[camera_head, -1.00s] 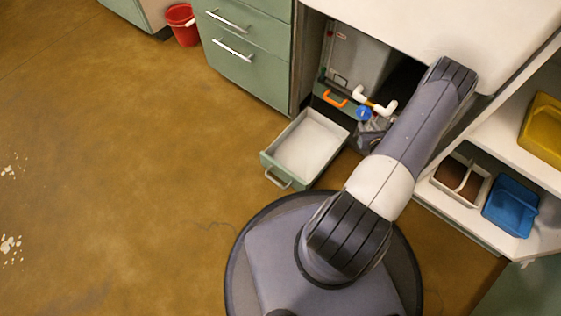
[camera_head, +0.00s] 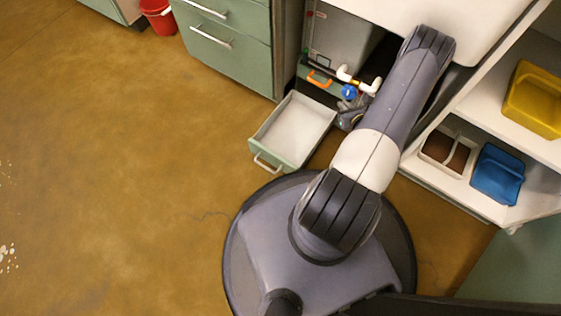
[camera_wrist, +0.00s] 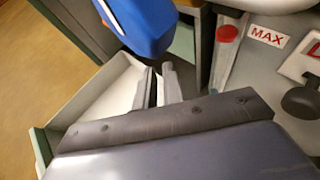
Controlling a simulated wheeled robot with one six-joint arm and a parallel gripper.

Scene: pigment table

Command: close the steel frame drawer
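The steel frame drawer (camera_head: 292,128) stands pulled out near floor level, with a green front, a metal bar handle (camera_head: 266,163) and a white, empty-looking inside. Its pale tray (camera_wrist: 100,92) also shows at left in the wrist view. My gripper (camera_wrist: 158,68) has its two grey fingers close together with a narrow gap and nothing seen between them. It is over or beside the drawer's inner end; contact cannot be told. In the head view my gripper is largely hidden by my arm, near the drawer's right inner corner.
A blue valve handle (camera_head: 348,92) and white pipe (camera_head: 368,86) sit just behind the drawer; the blue part (camera_wrist: 145,22) looms close in the wrist view. Green cabinet drawers (camera_head: 225,45) stand left. Shelves with a blue bin (camera_head: 497,174) stand right. Floor at left is clear.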

